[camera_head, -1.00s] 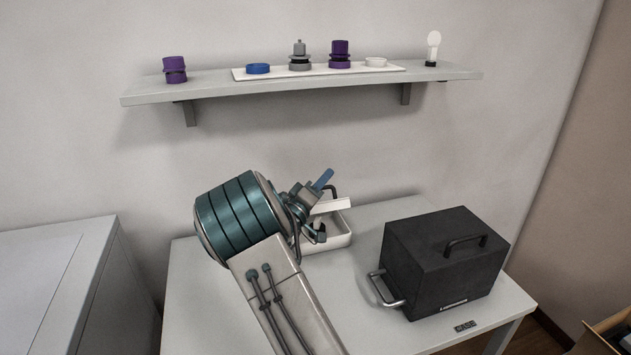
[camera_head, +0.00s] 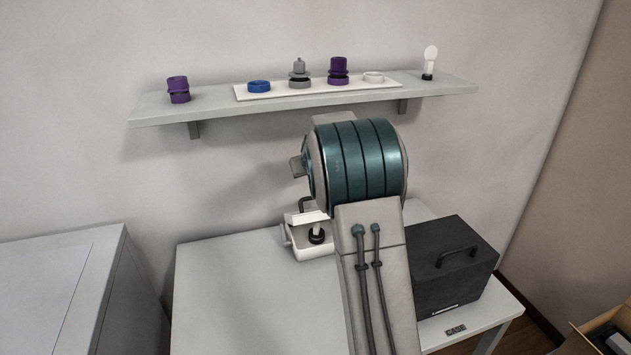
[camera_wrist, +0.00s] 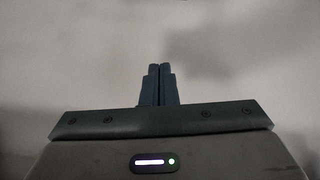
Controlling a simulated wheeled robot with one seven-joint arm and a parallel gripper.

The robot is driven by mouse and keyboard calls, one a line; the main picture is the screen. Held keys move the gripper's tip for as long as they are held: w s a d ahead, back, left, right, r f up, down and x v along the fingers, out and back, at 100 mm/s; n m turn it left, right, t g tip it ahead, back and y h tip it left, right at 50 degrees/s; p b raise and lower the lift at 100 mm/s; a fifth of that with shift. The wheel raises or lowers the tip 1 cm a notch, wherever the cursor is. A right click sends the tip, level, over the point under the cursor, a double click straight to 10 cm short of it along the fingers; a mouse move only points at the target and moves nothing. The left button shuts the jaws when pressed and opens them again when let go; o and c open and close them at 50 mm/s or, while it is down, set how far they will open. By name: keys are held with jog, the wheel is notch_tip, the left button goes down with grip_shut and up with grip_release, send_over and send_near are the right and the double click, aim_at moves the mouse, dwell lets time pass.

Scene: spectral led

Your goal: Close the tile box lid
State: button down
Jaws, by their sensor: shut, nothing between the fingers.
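The white tile box (camera_head: 312,250) stands at the back of the grey table, left of my arm. Its front is open to view, and a small white piece with a dark ring (camera_head: 316,236) sits inside. A white lid-like panel (camera_head: 306,217) with a dark handle stands raised over the box's back; its exact angle is hard to tell. My gripper's two blue fingers (camera_wrist: 160,84) are together and empty in the wrist view, facing a bare grey wall. In the head view my teal wrist hides the fingers, above and right of the box.
A black case (camera_head: 455,270) with a top handle stands on the table's right, partly behind my arm. Above, a wall shelf (camera_head: 215,112) holds purple, blue and grey parts and a bulb. The table's left (camera_head: 235,300) is clear.

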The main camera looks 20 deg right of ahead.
jog(key=s+d+r+m+g+y+p, duration=0.1)
jog(key=s+d+r+g, duration=0.15)
jog(key=s, duration=0.35)
jog(key=shift+g, duration=0.45)
jog(key=x, duration=0.3)
jog(key=p+x, duration=0.1)
jog(key=x, duration=0.2)
jog(key=a+p+x, duration=0.1)
jog(key=x, duration=0.2)
jog(key=shift+w+d+f, duration=0.1)
jog(key=shift+w+f, duration=0.05)
jog(key=shift+w, duration=0.2)
jog(key=shift+s+f+b, duration=0.1)
jog(key=shift+f+b, duration=0.05)
jog(key=shift+b, duration=0.15)
jog(key=shift+s+b, duration=0.25)
jog(key=shift+b, duration=0.5)
